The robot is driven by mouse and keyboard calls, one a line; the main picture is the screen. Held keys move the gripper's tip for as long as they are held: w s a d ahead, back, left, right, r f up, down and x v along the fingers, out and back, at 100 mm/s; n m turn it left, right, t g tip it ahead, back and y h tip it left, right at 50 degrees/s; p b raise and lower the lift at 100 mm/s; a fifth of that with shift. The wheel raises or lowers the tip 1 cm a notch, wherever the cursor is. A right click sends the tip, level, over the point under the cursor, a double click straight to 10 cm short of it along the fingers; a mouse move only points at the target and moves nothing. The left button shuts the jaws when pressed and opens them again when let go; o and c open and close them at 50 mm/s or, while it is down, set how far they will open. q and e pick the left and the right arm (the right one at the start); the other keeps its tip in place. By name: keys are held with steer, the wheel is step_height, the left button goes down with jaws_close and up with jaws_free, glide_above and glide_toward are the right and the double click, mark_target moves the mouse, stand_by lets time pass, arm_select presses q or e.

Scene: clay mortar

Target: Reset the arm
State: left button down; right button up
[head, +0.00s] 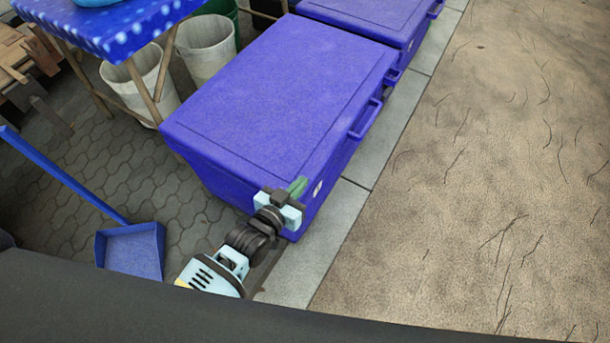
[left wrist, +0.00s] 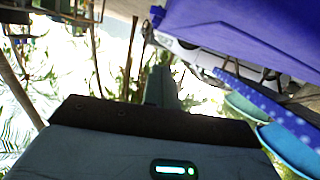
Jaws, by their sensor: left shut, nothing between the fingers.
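My left arm comes in from the bottom of the head view, and my left gripper (head: 296,188) is in front of the near end of a large blue chest (head: 280,90). The gripper is shut, with nothing seen between its fingers. In the left wrist view the shut gripper (left wrist: 162,85) points away from the camera, and a blue surface (left wrist: 245,30) fills the upper right. I cannot tell whether the gripper touches the chest. My right gripper is not in view.
A second blue chest (head: 375,15) stands behind the first. A blue-covered table (head: 110,30) and pale bins (head: 207,50) stand at the upper left. A blue dustpan (head: 131,248) lies on the paving at left. Bare sandy ground (head: 490,170) lies open on the right.

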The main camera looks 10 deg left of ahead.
arm_select(q)
steer(key=shift+s, duration=0.1)
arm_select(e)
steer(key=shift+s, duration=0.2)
